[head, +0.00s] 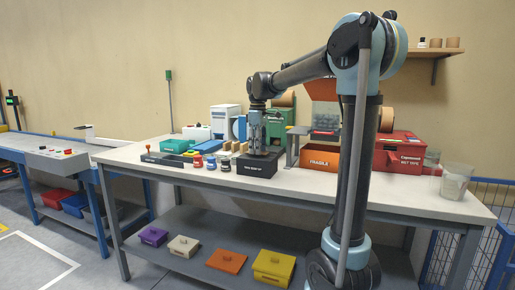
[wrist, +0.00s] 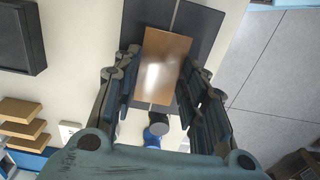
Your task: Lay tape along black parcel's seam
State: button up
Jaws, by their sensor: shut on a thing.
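The black parcel (head: 256,171) stands on the bench near its middle. In the wrist view its dark top (wrist: 203,28) shows beyond and beside the tape, with a thin pale seam (wrist: 175,12) across it. My gripper (head: 259,146) is directly above the parcel, pointing down. In the wrist view its fingers (wrist: 158,72) are on either side of a glossy brown tape strip (wrist: 160,62) and shut on it. The strip lies over the seam line, which shows at both its ends. I cannot tell whether the strip touches the parcel. It hides the middle of the seam.
Small bottles (head: 211,163) and wooden blocks (head: 228,148) stand left of the parcel, with a teal bin (head: 173,146) farther left. The bench (head: 310,188) is clear in front.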

jog(key=shift+f, duration=0.6)
dwell(0.3)
jog(key=o, duration=0.8)
jog(key=shift+c, duration=0.2)
